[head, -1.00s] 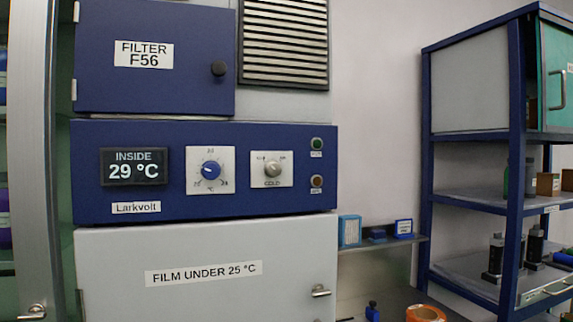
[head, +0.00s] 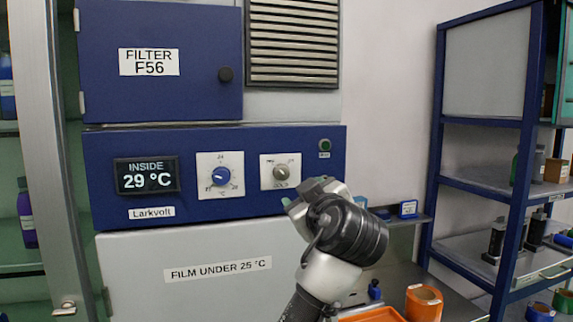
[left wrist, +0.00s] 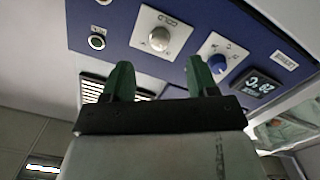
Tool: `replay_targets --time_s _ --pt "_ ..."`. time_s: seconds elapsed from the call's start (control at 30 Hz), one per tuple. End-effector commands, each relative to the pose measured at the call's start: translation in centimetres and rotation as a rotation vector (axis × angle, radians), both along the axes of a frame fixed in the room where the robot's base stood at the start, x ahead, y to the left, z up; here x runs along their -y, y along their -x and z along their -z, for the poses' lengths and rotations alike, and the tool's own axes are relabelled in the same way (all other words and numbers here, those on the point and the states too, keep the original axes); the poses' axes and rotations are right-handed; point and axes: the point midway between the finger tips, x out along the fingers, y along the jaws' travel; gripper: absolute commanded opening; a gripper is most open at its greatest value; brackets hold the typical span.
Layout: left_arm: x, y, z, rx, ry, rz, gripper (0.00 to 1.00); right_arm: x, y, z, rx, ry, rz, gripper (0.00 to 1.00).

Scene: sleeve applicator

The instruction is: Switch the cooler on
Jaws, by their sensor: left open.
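The cooler's blue control panel (head: 120,215) carries a display (head: 146,175) reading INSIDE 29 °C, a blue temperature dial (head: 221,176) and a silver knob (head: 280,171) marked COLD. The silver knob's small side labels are too blurred to read. A green button or lamp (head: 325,145) sits at the panel's right. My left gripper (head: 307,193) is open below and right of the silver knob, covering the panel's lower right corner. The left wrist view shows the panel upside down, with the silver knob (left wrist: 159,39) beyond my empty, parted fingers (left wrist: 158,82). My right gripper is out of view.
A blue filter door (head: 160,95) and a vent grille (head: 293,42) are above the panel. A pale door (head: 190,300) labelled FILM UNDER 25 °C is below. A blue shelf rack (head: 437,150) stands at right.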

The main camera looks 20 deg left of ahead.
Motion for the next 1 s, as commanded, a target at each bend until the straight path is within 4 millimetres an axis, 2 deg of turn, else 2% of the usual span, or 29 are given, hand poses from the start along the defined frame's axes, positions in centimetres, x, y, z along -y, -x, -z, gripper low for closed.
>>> replay_targets --time_s 0.03,0.17,0.5,0.7,1.0 --pt "0.0 0.7 -1.3 0.025 0.016 -0.009 0.59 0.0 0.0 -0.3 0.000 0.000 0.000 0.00" --pt "-0.4 0.6 -2.1 0.044 0.029 -0.019 0.59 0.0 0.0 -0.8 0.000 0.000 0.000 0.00" --pt "-3.9 -4.4 -2.4 0.040 0.024 -0.020 0.59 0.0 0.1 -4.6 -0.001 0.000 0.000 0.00" --pt "-5.4 -6.9 -2.2 0.039 0.024 -0.017 0.59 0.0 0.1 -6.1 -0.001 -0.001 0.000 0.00" --pt "-6.1 -7.9 -1.8 0.041 0.028 -0.015 0.59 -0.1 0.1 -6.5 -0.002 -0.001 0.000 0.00"
